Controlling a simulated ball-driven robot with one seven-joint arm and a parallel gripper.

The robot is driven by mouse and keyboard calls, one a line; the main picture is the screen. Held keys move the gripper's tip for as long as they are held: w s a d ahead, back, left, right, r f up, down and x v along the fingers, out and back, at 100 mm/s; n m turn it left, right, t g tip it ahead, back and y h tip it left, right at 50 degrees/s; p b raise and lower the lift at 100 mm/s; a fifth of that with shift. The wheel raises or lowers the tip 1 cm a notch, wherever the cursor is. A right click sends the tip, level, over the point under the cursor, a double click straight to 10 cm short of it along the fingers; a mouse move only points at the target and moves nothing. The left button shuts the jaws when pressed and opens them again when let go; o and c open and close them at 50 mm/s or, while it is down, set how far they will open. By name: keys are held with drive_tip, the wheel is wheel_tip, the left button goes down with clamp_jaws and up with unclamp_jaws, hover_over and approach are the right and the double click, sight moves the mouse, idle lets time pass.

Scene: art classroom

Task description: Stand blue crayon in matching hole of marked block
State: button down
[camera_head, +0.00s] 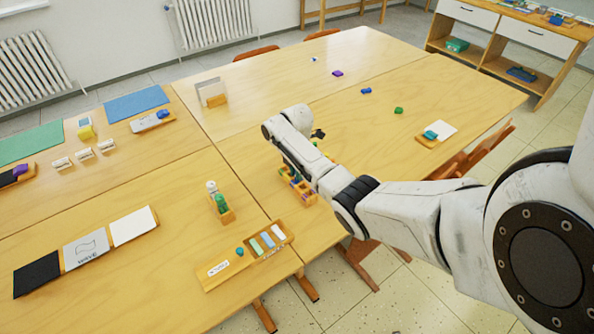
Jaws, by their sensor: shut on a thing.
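My arm reaches from the right to the front middle of the tables, and its far end hides my gripper's jaws and whatever is between them. A small dark piece shows just right of the wrist; I cannot tell whether it is part of my gripper. A wooden block (303,192) with blue and purple parts stands near the table's front edge, partly covered by my arm. I cannot make out its holes or any mark. I cannot pick out the blue crayon.
A wooden tray (212,282) with a label and pale coloured bars lies at the front edge. A small holder (226,215) with a green item stands behind it. Flat cards (86,250) lie at the left. Small coloured pieces, such as a green one (399,110), dot the mostly clear right table.

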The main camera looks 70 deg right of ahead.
drive_tip(key=shift+f, duration=0.35)
idle(0.5)
drive_tip(key=c, duration=1)
unclamp_jaws()
drive_tip(key=shift+o, duration=1.1)
drive_tip(key=shift+r, duration=0.15)
drive_tip(key=shift+r+p, duration=2.7)
drive_tip(key=shift+r, duration=0.25)
